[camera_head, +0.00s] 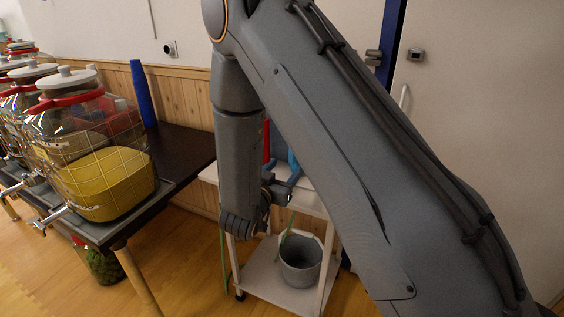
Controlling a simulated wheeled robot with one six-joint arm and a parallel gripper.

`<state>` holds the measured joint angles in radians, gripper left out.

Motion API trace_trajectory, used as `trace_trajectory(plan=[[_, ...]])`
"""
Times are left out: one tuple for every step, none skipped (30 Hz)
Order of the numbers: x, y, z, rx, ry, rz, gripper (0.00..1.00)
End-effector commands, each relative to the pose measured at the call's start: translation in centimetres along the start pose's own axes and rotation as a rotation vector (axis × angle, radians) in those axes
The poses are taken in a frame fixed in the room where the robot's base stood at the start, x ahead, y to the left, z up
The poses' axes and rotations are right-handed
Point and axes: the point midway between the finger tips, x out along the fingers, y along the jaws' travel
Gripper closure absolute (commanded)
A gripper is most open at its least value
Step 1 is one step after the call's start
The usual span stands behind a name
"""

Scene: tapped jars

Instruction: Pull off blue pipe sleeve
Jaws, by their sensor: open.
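A tall blue tube (143,93) stands slightly tilted at the back of the dark table, against the wood panelling. A smaller blue thing (293,164) shows behind my wrist, above the white cart, mostly hidden by my arm. I cannot tell which of the two is the pipe sleeve. My gripper (284,187) is at the lower end of my arm, over the cart's top and close to the smaller blue thing in the picture. It is open, and I see nothing held in it. Whether it touches the blue thing is hidden.
Large glass jars with metal taps, one holding yellow liquid (107,182), stand on the dark table (184,150) at left. A white cart (318,207) carries a grey bucket (301,264) on its lower shelf. A red thing (266,142) shows behind my arm.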

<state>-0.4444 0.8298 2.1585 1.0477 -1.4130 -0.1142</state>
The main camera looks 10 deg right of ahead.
Motion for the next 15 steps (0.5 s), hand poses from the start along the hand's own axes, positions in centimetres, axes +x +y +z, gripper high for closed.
trace_trajectory(plan=[[-0.3, 0.1, 0.0, -0.008, 0.029, 0.014, 0.41], [-0.5, 0.2, -0.2, -0.012, 0.046, 0.022, 0.41], [-0.6, 0.3, -0.3, -0.014, 0.062, 0.031, 0.41], [-0.6, 0.4, -0.4, -0.015, 0.070, 0.036, 0.41], [-0.6, 0.4, -0.5, -0.016, 0.076, 0.039, 0.41], [-0.6, 0.4, -0.5, -0.017, 0.082, 0.041, 0.41], [-0.5, 0.5, -0.6, -0.017, 0.083, 0.042, 0.41], [-0.4, 0.5, -0.6, -0.017, 0.084, 0.043, 0.41], [-0.2, 0.5, -0.6, -0.017, 0.083, 0.043, 0.41], [0.0, 0.5, -0.6, -0.017, 0.083, 0.043, 0.41], [0.2, 0.5, -0.6, -0.017, 0.082, 0.043, 0.41], [0.4, 0.5, -0.6, -0.017, 0.082, 0.043, 0.41], [0.7, 0.5, -0.6, -0.017, 0.082, 0.043, 0.41], [0.9, 0.6, -0.6, -0.017, 0.081, 0.043, 0.41], [1.2, 0.6, -0.6, -0.017, 0.081, 0.042, 0.41]])
